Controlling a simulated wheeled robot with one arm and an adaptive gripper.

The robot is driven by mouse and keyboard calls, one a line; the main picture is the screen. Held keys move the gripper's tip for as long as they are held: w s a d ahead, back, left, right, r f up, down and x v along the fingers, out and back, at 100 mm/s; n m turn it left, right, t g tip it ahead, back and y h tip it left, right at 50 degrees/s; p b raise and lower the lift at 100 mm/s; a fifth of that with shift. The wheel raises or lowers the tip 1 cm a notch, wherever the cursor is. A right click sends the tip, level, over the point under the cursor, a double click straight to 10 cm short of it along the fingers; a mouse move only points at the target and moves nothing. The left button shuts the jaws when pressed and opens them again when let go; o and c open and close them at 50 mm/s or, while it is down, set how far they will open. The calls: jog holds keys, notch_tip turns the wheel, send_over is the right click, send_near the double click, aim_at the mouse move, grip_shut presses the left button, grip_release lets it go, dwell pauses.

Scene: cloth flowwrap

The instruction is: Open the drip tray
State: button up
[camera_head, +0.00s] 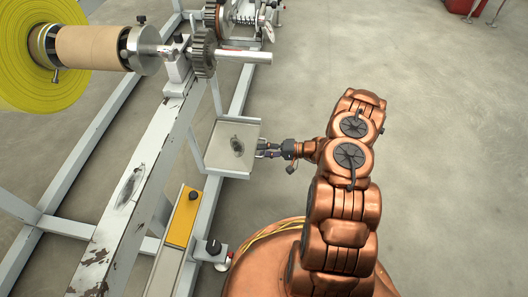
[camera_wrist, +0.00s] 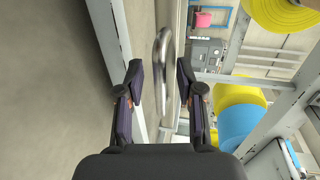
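The drip tray (camera_head: 218,160) is a shallow light-grey square tray with a dark patch in it, set against the white machine frame at the centre of the head view. A bent metal bar handle (camera_wrist: 163,48) stands in the middle of the wrist view. My gripper (camera_head: 267,151) is at the right edge of the tray. In the wrist view my gripper (camera_wrist: 160,80) is open, with one finger on each side of the handle. The left finger is apart from the handle; whether the right finger touches it I cannot tell. The handle is hardly visible in the head view.
The white frame rail (camera_head: 140,170) runs along the left. A yellow roll on a cardboard core (camera_head: 92,47) and a gear (camera_head: 204,52) sit above. A yellow panel (camera_head: 183,217) lies below the tray. The concrete floor (camera_head: 430,110) on the right is clear.

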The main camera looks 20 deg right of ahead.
jog(key=shift+a, duration=0.1)
jog(key=shift+c, duration=0.4)
grip_shut()
